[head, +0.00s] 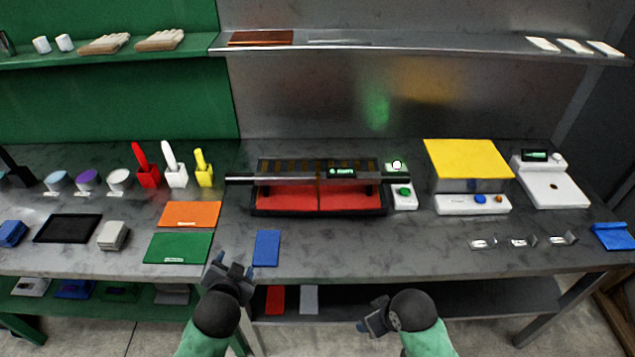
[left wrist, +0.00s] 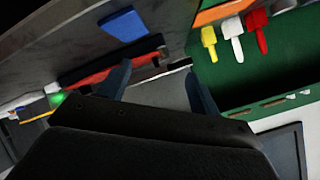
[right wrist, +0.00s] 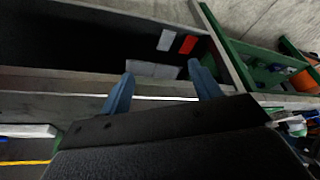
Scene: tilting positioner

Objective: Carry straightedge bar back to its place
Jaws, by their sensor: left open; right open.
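A long thin grey bar (head: 285,181), which looks like the straightedge, lies along the front of the black tilting fixture with red panels (head: 285,199). Its left end sticks out past the fixture. My left gripper (head: 235,267) is open and empty at the table's front edge, left of the blue card and well short of the bar. My right gripper (head: 370,318) is open and empty, low in front of the table. On the upper shelf lie a copper-brown strip (head: 261,38) and a faint thin grey strip (head: 338,42); I cannot tell what the grey strip is.
A blue card (head: 266,247) lies before the fixture. A switch box (head: 404,196) and a yellow-topped device (head: 468,158) stand to its right. Orange (head: 190,214) and green (head: 180,247) mats lie left. The front middle of the table is mostly clear. A lower shelf (head: 420,297) runs underneath.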

